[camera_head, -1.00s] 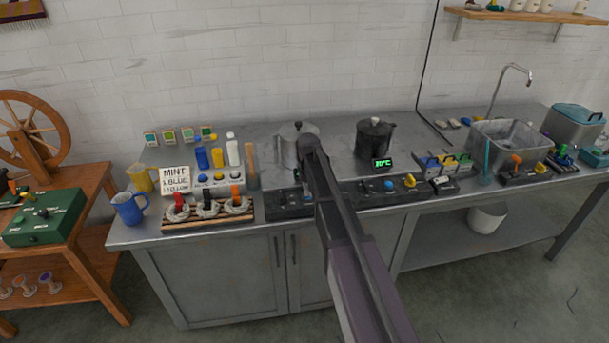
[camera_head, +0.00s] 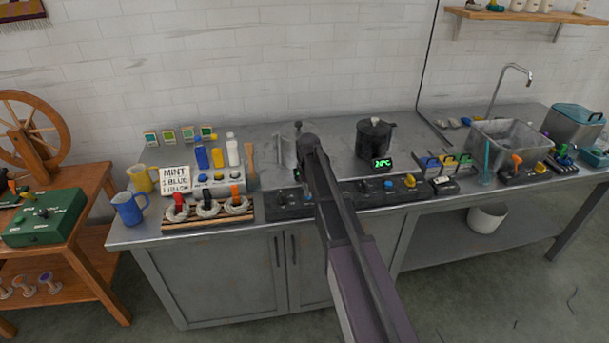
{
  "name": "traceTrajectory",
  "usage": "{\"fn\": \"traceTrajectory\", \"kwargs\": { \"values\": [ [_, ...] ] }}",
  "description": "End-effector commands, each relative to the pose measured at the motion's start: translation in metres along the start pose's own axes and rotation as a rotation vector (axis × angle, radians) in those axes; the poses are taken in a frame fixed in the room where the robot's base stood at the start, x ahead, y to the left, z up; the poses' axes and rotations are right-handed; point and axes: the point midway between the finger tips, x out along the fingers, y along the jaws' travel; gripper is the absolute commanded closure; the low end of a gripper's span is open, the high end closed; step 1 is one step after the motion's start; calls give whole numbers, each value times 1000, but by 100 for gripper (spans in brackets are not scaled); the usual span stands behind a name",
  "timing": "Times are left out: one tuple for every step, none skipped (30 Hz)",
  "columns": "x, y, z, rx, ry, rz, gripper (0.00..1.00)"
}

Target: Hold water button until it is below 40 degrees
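A blue button (camera_head: 388,184) sits on a black control panel (camera_head: 372,194) along the front of the metal counter. A small display (camera_head: 382,163) beside the dark pot (camera_head: 374,138) shows green digits that look like 20°C, but they are too small to read surely. My arm reaches up from the bottom of the picture, and its far end (camera_head: 309,143) stands over the counter, left of the dark pot. My gripper's fingers are hidden or too dark to make out. I cannot tell whether they touch anything.
A second black panel (camera_head: 284,205) lies left of my arm. A recipe card (camera_head: 175,180), blue mug (camera_head: 129,208), bottles and a rack of skeins (camera_head: 207,211) crowd the left. A sink (camera_head: 510,140) and coloured levers stand right. The counter behind the dark pot is clear.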

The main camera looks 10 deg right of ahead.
Motion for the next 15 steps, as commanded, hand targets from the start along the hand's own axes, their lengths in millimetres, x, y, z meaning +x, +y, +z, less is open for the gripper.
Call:
{"fn": "traceTrajectory", "kwargs": {
  "values": [
    [0,0,0,0,0,0,100],
    [0,0,0,0,0,0,100],
    [0,0,0,0,0,0,100],
    [0,0,0,0,0,0,100],
    [0,0,0,0,0,0,100],
    [0,0,0,0,0,0,100],
    [0,0,0,0,0,0,100],
    [0,0,0,0,0,0,100],
    [0,0,0,0,0,0,100],
    [0,0,0,0,0,0,100],
    [-1,0,0,0,0,0,100],
    [-3,0,0,0,0,0,100],
    [-4,0,0,0,0,0,100],
    [-6,0,0,0,0,0,100],
    [-9,0,0,0,0,0,100]
  ]
}}
